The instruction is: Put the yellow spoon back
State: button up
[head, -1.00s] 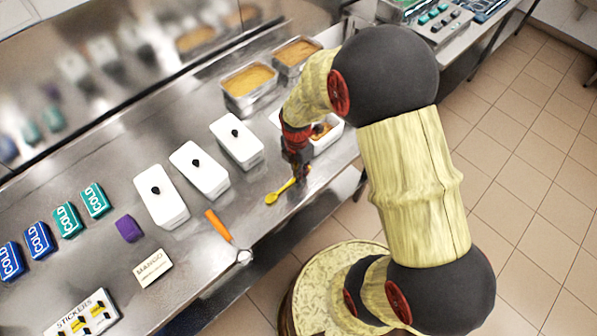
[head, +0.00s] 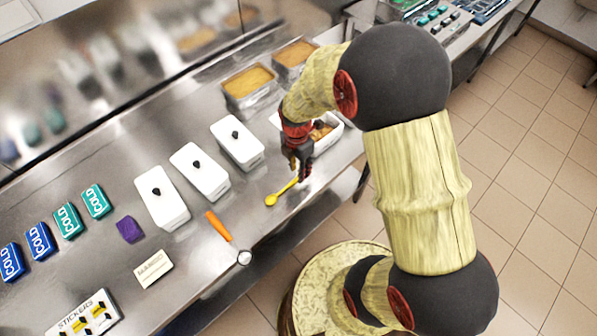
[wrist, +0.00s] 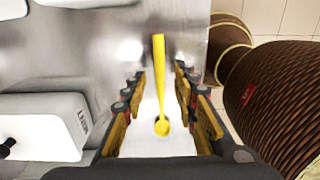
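The yellow spoon (head: 282,193) lies on the steel counter near its front edge, its bowl pointing left in the head view. My gripper (head: 299,172) is over the handle end. In the wrist view the spoon (wrist: 161,95) runs lengthwise between the two fingers of my gripper (wrist: 160,80), with a gap on each side. The gripper is open and holds nothing. The head view does not show how high the fingertips are above the counter.
A white tub with brown contents (head: 325,133) stands just behind my gripper. White lidded tubs (head: 237,142) stand to the left. An orange-handled tool (head: 218,225) lies left of the spoon. Steel pans of orange food (head: 249,84) are at the back. The counter around the spoon is clear.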

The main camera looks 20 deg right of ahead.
jog(key=s+a+r+m+t+p, duration=0.15)
jog(key=r+m, duration=0.35)
jog(key=r, duration=0.7)
jog(key=s+r+m+t, duration=0.1)
jog(key=s+r+m, duration=0.25)
jog(key=r, duration=0.85)
jog(key=s+a+r+m+t, duration=0.1)
jog(key=s+r+m+t, duration=0.2)
jog(key=s+r+m, duration=0.6)
jog(key=s+m, duration=0.1)
jog(key=m, duration=0.3)
jog(key=shift+a+r, duration=0.15)
jog(key=shift+a, duration=0.25)
jog(key=shift+t, duration=0.25)
